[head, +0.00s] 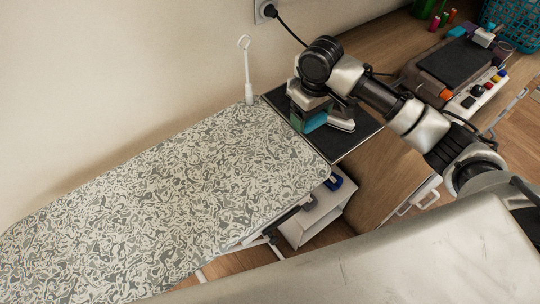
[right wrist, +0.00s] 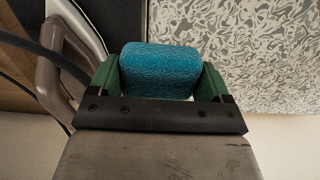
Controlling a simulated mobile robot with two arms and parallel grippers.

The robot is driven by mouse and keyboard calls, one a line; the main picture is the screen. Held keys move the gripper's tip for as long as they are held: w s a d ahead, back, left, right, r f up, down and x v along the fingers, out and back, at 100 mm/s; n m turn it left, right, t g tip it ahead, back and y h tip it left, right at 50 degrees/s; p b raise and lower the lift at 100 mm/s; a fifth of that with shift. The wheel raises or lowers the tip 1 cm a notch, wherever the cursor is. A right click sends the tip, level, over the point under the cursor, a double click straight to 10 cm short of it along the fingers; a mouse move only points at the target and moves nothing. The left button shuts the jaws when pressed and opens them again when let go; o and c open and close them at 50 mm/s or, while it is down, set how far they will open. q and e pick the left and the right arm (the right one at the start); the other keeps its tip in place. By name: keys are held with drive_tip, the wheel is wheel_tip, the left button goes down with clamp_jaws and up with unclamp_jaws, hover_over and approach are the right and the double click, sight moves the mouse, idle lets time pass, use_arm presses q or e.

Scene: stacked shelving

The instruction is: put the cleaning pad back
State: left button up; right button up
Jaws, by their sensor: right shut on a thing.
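The cleaning pad (right wrist: 160,70) is a blue-teal, textured, rounded block. In the right wrist view it sits between the green fingers of my right gripper (right wrist: 158,82), which is shut on it. In the head view the right gripper (head: 318,122) is over the dark plate (head: 352,139) at the end of the ironing board, and a teal side of the pad (head: 314,122) shows there. I cannot tell whether the pad touches the plate. My left gripper is not in view.
The patterned ironing board (head: 150,195) fills the left, with a white upright holder (head: 247,75) at its back edge. A wooden counter (head: 378,40) with a dark device (head: 455,62) and a blue basket (head: 512,22) is at upper right. A white shelf unit (head: 312,215) stands below.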

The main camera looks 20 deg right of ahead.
drive_tip(key=s+a+f+p, duration=0.2)
drive_tip(key=a, duration=0.3)
drive_tip(key=p, duration=0.1)
hover_over(273, 171)
drive_tip(key=f, duration=0.4)
drive_tip(key=shift+w+d, duration=0.1)
drive_tip(key=shift+d, duration=0.2)
drive_tip(key=shift+a+f, duration=0.2)
drive_tip(key=shift+a, duration=0.05)
drive_tip(key=shift+f, duration=0.35)
wheel_tip(273, 171, down, 3)
drive_tip(key=shift+f+p, duration=0.1)
drive_tip(key=shift+p, duration=0.55)
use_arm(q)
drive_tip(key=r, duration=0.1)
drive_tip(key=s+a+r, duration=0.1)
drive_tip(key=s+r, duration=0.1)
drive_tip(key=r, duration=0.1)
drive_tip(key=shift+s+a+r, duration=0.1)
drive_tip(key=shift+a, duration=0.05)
use_arm(e)
drive_tip(key=shift+f, duration=0.15)
drive_tip(key=o, duration=0.8)
drive_tip(key=shift+f, duration=0.1)
drive_tip(key=shift+c, duration=0.2)
